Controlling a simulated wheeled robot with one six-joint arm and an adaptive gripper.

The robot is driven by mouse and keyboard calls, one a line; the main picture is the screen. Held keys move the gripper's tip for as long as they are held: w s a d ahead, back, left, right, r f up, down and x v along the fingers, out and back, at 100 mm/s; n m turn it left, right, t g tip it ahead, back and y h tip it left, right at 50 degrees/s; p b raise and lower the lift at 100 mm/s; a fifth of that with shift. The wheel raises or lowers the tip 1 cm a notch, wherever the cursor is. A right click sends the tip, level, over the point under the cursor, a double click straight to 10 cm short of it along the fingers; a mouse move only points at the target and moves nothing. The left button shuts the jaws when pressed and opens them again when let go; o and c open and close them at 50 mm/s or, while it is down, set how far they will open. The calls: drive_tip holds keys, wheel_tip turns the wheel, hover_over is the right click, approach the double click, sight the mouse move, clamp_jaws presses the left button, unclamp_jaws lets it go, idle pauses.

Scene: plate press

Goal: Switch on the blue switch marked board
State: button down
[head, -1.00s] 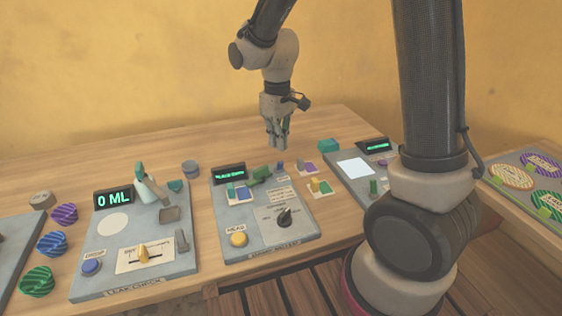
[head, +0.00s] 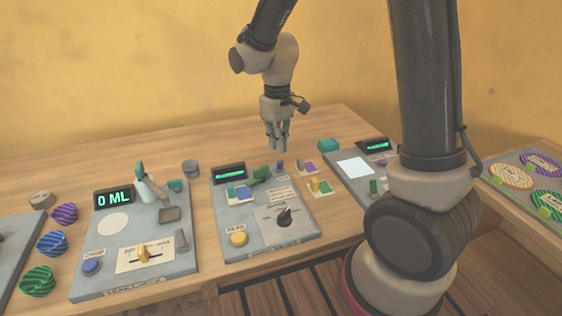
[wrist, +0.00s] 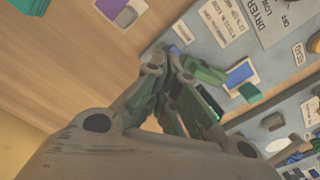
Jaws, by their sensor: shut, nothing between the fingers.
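The middle grey panel (head: 262,222) carries a small blue-violet switch (head: 280,164) at its far right corner. The switch also shows in the wrist view (wrist: 175,51), just beyond my fingertips, partly hidden by them. A white label sits beside it, too small to read, so I cannot confirm the word board. My gripper (head: 277,147) hangs pointing down, behind and a little above the switch in the head view. Its fingers are shut and empty, and they show in the wrist view (wrist: 166,62). I cannot tell whether they touch the switch or whether it is on.
The panel also holds a green lever-like part (head: 260,175), a black knob (head: 284,217) and a yellow button (head: 239,239). A teal block (head: 328,145) stands behind to the right. Wooden table (head: 130,150) behind the panels is mostly clear.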

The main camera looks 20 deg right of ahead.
drive_tip(key=shift+f, duration=1.1)
idle(0.9)
drive_tip(key=shift+r, duration=0.1)
wheel_tip(320, 180, up, 7)
idle(0.7)
drive_tip(key=s+d+r+m+t, duration=0.2)
drive_tip(key=s+d+r, duration=0.4)
drive_tip(key=s, duration=0.4)
drive_tip(key=s+d+r+m+t, duration=0.2)
drive_tip(key=s+d+r+m, duration=0.2)
drive_tip(key=s+d, duration=0.5)
drive_tip(key=shift+s+r, duration=0.85)
drive_tip(key=shift+s, duration=0.15)
drive_tip(key=shift+a, duration=0.1)
